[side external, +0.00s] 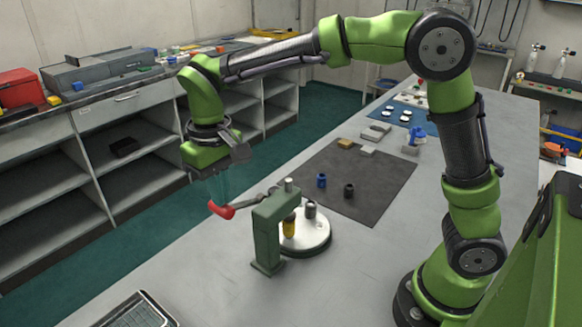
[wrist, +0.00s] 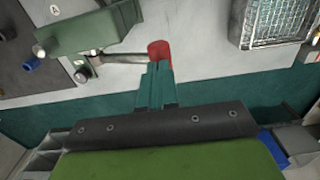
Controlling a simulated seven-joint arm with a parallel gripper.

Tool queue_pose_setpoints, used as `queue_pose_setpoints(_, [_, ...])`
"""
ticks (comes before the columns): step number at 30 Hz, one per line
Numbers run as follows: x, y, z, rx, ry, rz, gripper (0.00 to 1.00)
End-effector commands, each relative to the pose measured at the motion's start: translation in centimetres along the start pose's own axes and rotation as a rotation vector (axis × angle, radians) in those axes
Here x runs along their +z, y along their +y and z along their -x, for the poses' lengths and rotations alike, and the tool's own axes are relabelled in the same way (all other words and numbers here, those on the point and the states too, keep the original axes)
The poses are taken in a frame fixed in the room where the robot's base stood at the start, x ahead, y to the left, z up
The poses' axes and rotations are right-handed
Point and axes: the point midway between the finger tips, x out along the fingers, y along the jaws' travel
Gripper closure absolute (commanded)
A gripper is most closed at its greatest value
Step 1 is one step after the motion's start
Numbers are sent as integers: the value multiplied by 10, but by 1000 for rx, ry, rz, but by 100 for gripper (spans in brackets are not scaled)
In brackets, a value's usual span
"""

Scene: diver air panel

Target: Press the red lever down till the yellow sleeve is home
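The red lever end (side external: 222,210) sticks out to the left of a green press stand (side external: 268,235) on a grey arm. In the wrist view the red end (wrist: 160,49) is just beyond my fingertips. My gripper (side external: 219,197) points down over it, its teal fingers together with nothing seen between them. I cannot tell whether the fingertips touch the lever. The lever slopes, its red end lower than its pivot side. The yellow sleeve (side external: 289,227) stands under the press head, partly hidden by the stand, so its seating is unclear.
A dark mat (side external: 380,180) behind holds a blue part (side external: 321,181) and a black part (side external: 349,191). A gridded tray (side external: 140,312) lies near the front edge. Bench around the stand is clear.

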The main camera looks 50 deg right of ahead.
Motion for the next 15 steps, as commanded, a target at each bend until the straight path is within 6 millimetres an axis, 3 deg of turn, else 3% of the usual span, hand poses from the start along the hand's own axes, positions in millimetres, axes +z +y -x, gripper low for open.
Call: queue_pose_setpoints(15, [0, -4, -13, 2, -1, 0, 100])
